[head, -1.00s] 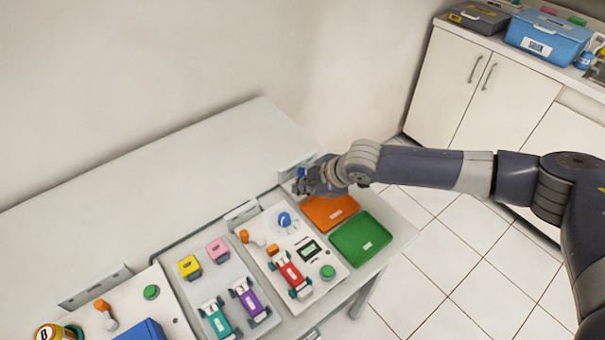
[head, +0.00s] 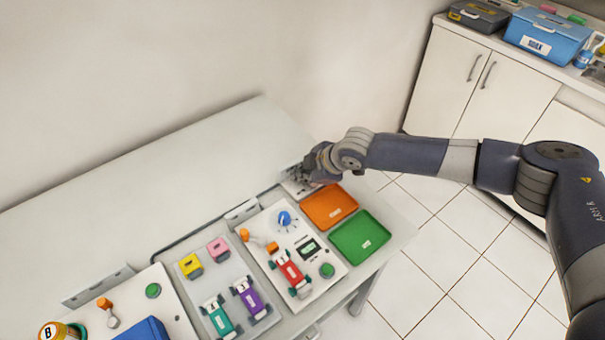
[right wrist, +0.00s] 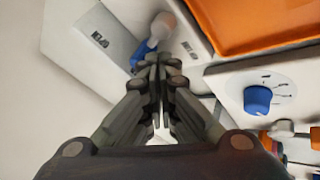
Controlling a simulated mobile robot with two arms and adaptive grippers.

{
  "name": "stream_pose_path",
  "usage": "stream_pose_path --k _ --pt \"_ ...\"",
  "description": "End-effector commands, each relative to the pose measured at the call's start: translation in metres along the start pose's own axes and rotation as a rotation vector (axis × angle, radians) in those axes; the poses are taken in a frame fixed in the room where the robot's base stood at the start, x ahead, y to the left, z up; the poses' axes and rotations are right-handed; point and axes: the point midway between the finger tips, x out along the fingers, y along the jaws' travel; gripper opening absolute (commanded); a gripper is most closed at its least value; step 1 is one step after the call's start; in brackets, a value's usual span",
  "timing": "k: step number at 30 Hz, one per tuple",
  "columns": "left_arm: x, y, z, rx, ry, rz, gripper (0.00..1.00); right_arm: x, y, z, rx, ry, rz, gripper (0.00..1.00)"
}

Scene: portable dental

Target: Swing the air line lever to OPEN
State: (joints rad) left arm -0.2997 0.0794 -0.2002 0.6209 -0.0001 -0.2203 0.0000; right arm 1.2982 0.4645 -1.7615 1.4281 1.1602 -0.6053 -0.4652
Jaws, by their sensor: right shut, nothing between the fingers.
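A lever with a blue handle (right wrist: 144,54) and a pale round end sits on a small white panel (right wrist: 190,42) in the right wrist view. In the head view my right gripper (head: 308,174) is over the small panel at the table's back edge and hides the lever. My left gripper is not in view.
An orange tray (head: 329,207) and a green tray (head: 361,238) lie in front of the gripper. A panel with a blue dial (head: 285,219) and an orange-tipped lever (head: 246,236) is to the left. The table's back left is bare.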

Motion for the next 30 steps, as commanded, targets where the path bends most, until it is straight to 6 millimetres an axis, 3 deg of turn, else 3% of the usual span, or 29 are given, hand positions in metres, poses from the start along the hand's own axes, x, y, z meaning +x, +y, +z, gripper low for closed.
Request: stream_pose_path --k 30 --pt "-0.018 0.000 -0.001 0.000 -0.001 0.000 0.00 0.002 0.004 -0.002 0.131 -0.069 0.068 0.00"
